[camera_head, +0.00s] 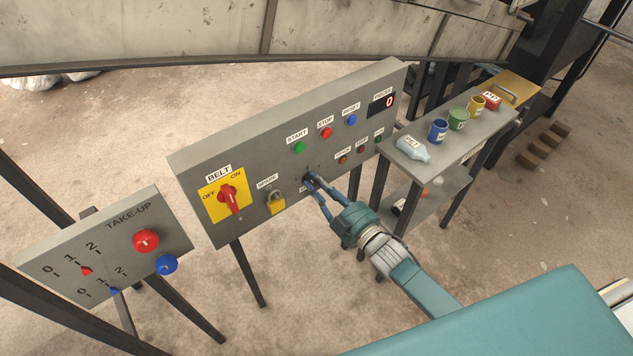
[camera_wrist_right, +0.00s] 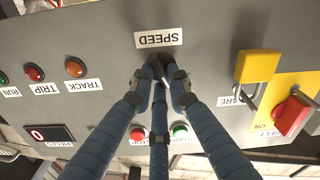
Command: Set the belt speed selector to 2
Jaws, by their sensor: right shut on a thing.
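The belt speed selector (camera_wrist_right: 156,68) is a small dark knob on the grey control panel (camera_head: 225,152), by the SPEED label (camera_wrist_right: 159,39) in the right wrist view, which is upside down there. My right gripper (camera_head: 311,181) reaches the lower middle of the panel. Its blue fingers are shut on the selector and hide most of it in both views. The selector's setting cannot be read. My left gripper is not in view.
Left of the gripper are a yellow padlock (camera_head: 276,203) and the red BELT switch (camera_head: 230,197). START (camera_head: 299,147), STOP (camera_head: 326,132) and RESET (camera_head: 351,119) buttons sit above. A TAKE-UP panel (camera_head: 60,262) stands left. A shelf with containers (camera_head: 423,172) stands right.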

